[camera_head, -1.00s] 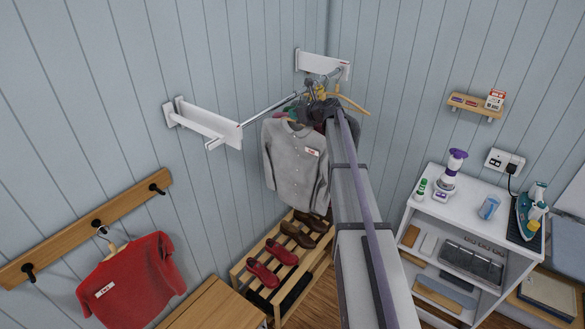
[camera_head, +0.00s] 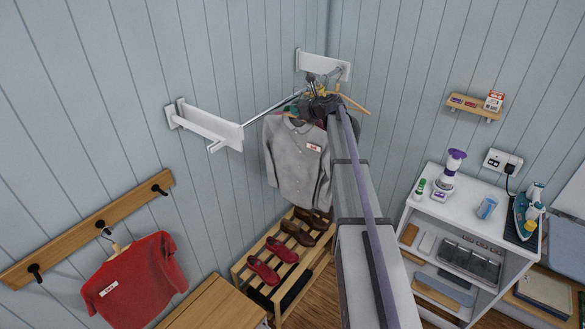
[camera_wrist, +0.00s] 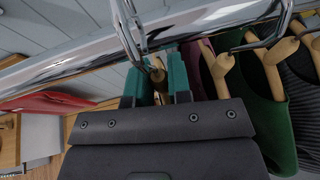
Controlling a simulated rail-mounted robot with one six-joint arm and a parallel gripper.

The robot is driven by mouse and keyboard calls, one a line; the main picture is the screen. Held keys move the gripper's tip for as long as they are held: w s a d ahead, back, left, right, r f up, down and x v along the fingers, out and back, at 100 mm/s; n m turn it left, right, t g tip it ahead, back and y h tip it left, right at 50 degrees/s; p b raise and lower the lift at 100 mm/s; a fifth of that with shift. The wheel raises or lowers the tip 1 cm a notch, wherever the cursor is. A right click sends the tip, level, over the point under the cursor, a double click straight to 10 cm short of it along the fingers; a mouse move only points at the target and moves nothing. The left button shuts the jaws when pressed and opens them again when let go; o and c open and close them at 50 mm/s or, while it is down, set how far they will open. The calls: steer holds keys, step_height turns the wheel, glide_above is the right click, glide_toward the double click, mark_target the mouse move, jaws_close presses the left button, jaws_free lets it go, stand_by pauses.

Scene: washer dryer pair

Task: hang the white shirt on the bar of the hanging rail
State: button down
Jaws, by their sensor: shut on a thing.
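The white shirt (camera_head: 298,160), greyish with a name tag, hangs upright below the hanging rail (camera_head: 270,108) in the head view. My gripper (camera_head: 322,104) is at the bar's far part, above the shirt's right shoulder. In the wrist view, the teal fingers of my gripper (camera_wrist: 160,82) are shut on the wooden hanger's neck, just below the shiny bar (camera_wrist: 200,42). The hanger's metal hook (camera_wrist: 128,30) crosses the bar; I cannot tell whether it rests on it. The shirt's body is hidden in the wrist view.
Other garments on wooden hangers, one green (camera_wrist: 268,115), hang close beside my gripper on the right in the wrist view. A red shirt (camera_head: 135,280) hangs on the wall pegs. A shoe rack (camera_head: 285,260) stands below. A white shelf unit (camera_head: 465,220) stands right.

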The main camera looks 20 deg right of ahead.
steer(key=shift+s+d+r, duration=0.2)
steer(key=shift+r, duration=0.15)
steer(key=shift+r+p, duration=0.2)
steer(key=shift+p, duration=0.2)
steer(key=shift+s+d, duration=0.6)
steer(key=shift+s, duration=0.4)
steer(key=shift+s+d, duration=0.55)
steer(key=shift+s, duration=0.45)
steer(key=shift+s+d, duration=0.6)
steer(key=shift+s, duration=0.4)
